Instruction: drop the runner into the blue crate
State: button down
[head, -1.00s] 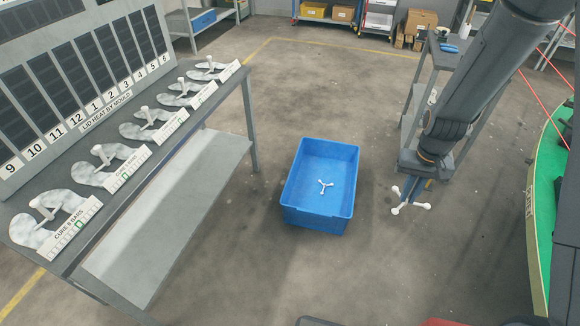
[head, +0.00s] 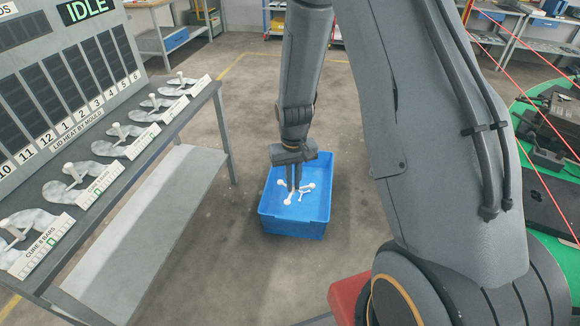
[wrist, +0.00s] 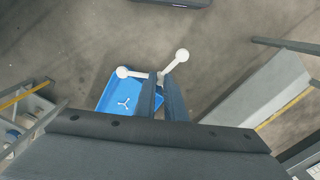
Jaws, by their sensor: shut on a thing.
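My gripper (head: 294,186) is shut on the runner (head: 288,201), a white branched piece with ball ends. In the head view both appear over the blue crate (head: 291,226), which stands on the floor. In the wrist view my gripper (wrist: 160,84) holds the runner (wrist: 181,56) between its fingers, with one ball end to each side. The crate (wrist: 105,104) shows lower down and left of the fingers there, partly hidden by them. Another white runner (wrist: 124,103) lies on the crate floor.
A grey bench (head: 132,164) with white insoles and upright white pieces runs along the left. A display above it reads IDLE. A green round table (head: 535,172) with dark parts is at right, behind red lines. Floor around the crate is clear.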

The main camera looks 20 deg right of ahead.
aim_at(296, 201)
jog(key=z, duration=0.1)
jog(key=i, duration=1.5)
jog(key=z, duration=0.2)
